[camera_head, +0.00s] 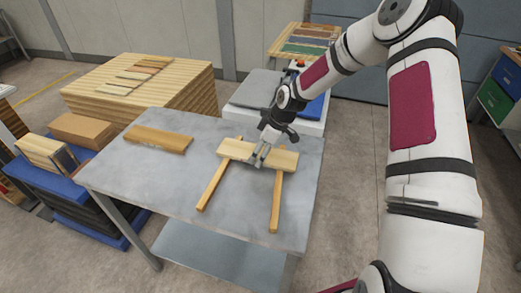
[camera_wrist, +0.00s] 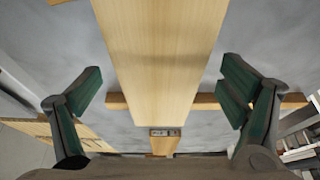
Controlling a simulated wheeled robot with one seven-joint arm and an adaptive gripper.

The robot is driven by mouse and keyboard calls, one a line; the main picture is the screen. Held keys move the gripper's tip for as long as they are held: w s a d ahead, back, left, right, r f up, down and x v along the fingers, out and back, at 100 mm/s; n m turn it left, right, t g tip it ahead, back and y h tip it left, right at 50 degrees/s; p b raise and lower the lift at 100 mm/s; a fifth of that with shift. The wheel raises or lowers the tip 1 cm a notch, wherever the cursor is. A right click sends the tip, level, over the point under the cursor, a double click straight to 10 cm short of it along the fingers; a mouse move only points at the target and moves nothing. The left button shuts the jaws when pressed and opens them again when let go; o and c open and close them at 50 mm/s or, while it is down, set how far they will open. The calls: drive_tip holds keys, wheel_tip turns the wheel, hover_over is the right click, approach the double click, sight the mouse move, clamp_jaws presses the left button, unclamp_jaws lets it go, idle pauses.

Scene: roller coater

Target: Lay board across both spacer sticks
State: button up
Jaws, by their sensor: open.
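A pale wooden board (camera_head: 234,149) lies crosswise over the far parts of two spacer sticks on the grey table. The left stick (camera_head: 211,188) and the right stick (camera_head: 276,205) extend from under it toward the table's front edge. In the wrist view the board (camera_wrist: 160,50) runs away between my fingers, and one stick (camera_wrist: 290,101) crosses beneath it. My gripper (camera_head: 261,156) is at the middle of the board. Its green-padded fingers (camera_wrist: 160,88) are open, one on each side of the board, with visible gaps. Contact between board and sticks cannot be seen clearly.
A darker board (camera_head: 158,139) lies on the table's left side. A wooden stack (camera_head: 150,95) with sample strips stands behind left. A grey machine (camera_head: 255,92) with a blue part is behind the table. The table's front left is clear.

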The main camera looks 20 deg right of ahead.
drive_tip(key=shift+r, duration=0.1)
drive_tip(key=v, duration=1.2)
drive_tip(key=s+a+r+m+h, duration=0.2)
drive_tip(key=s+r+m+h, duration=0.3)
drive_tip(key=s+r, duration=1.15)
drive_tip(key=s+r+m+t, duration=0.1)
drive_tip(key=s+r+m, duration=0.1)
drive_tip(key=s, duration=0.3)
drive_tip(key=s+a+r+m+t+y, duration=0.1)
drive_tip(key=s+r+m, duration=0.1)
drive_tip(key=s, duration=0.3)
drive_tip(key=s+r+m+t, duration=0.1)
drive_tip(key=s+r+m, duration=0.1)
drive_tip(key=s, duration=0.3)
drive_tip(key=shift+s+a+r, duration=0.25)
drive_tip(key=shift+s+a, duration=0.1)
